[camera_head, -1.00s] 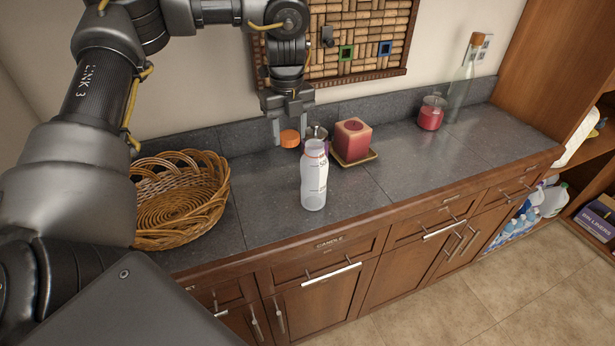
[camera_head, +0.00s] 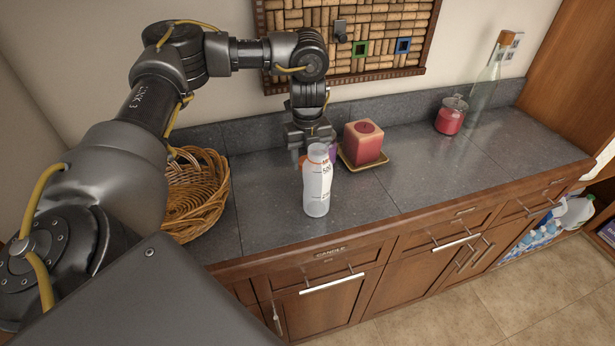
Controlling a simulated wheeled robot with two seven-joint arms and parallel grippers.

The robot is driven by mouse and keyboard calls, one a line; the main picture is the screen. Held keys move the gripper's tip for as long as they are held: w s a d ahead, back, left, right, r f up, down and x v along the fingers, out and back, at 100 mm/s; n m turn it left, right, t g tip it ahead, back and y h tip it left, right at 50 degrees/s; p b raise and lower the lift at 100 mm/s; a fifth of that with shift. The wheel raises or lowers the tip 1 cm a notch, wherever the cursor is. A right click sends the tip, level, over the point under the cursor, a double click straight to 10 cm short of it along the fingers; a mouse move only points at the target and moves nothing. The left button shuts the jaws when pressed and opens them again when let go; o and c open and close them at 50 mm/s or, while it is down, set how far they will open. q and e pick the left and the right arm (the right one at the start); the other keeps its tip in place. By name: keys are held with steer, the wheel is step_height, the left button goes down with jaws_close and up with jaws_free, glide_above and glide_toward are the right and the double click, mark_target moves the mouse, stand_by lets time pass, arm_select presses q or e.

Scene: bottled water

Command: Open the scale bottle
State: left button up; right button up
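The scale bottle (camera_head: 317,190) is a white translucent bottle with printed markings on its side. It stands upright on the grey countertop near the front edge. My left gripper (camera_head: 312,148) points down just behind the bottle's top, as seen from here. Its fingers are mostly hidden by the bottle, so I cannot tell their spacing or whether they touch anything. A small orange piece (camera_head: 302,160) shows beside the bottle's neck, partly hidden by the gripper and bottle. My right gripper is not in view.
A wicker basket (camera_head: 195,200) stands at the left. A red candle (camera_head: 363,142) on a tray (camera_head: 376,161) is right of the gripper. A red jar (camera_head: 450,118) and a corked glass bottle (camera_head: 484,88) stand farther right.

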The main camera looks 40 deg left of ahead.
arm_select(q)
step_height(320, 180, down, 2)
steer(key=shift+s+f, duration=0.1)
steer(key=shift+f, duration=2.3)
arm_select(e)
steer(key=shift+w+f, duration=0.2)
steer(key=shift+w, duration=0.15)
arm_select(q)
steer(key=shift+f, duration=0.1)
steer(key=o, duration=1.1)
step_height(320, 180, up, 12)
steer(key=shift+r, duration=0.15)
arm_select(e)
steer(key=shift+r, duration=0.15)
